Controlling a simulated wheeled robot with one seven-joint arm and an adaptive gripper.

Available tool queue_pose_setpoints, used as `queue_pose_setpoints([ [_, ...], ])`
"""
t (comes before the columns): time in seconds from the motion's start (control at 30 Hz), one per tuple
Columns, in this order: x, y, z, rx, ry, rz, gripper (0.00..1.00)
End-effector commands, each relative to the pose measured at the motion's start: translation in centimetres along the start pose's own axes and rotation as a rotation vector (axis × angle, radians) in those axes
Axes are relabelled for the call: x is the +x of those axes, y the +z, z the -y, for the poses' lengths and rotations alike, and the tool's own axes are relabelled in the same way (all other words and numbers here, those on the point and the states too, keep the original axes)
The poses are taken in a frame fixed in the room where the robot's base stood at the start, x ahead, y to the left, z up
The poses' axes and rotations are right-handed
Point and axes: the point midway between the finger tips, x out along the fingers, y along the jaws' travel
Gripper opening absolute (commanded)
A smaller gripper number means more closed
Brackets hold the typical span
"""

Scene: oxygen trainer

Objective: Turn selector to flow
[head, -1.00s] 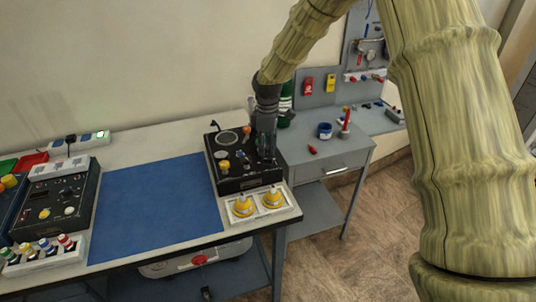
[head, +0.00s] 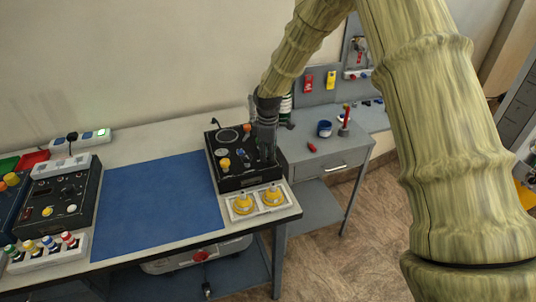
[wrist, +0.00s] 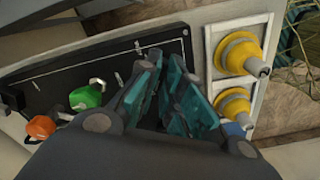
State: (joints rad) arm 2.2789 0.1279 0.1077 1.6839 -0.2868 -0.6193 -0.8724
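The black trainer box (head: 236,181) stands at the right end of the workbench, with a round dial and several small knobs on top. My gripper (head: 266,154) points down over the right part of its top face. In the wrist view, the two fingers (wrist: 168,88) with teal pads reach onto the black panel (wrist: 62,75). A green knob (wrist: 88,96) and an orange knob (wrist: 40,127) lie left of the fingers, apart from them. I cannot make out the selector; the fingers hide the panel beneath them. Whether they hold anything is unclear.
A white tray (head: 231,212) with two yellow cone-shaped fittings (head: 243,201) sits just in front of the box. A blue mat (head: 155,210) lies clear to the left. A grey side table (head: 330,160) with small items stands behind at right.

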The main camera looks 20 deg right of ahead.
Motion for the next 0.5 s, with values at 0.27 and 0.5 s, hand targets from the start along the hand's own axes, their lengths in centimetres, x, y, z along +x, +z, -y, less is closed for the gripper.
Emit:
queue_pose_setpoints([
  [0.27, -0.05, -0.01, -0.02, 0.011, 0.000, 0.000, 0.00],
  [0.5, -0.10, -0.06, -0.04, 0.099, 0.001, 0.000, 0.00],
])
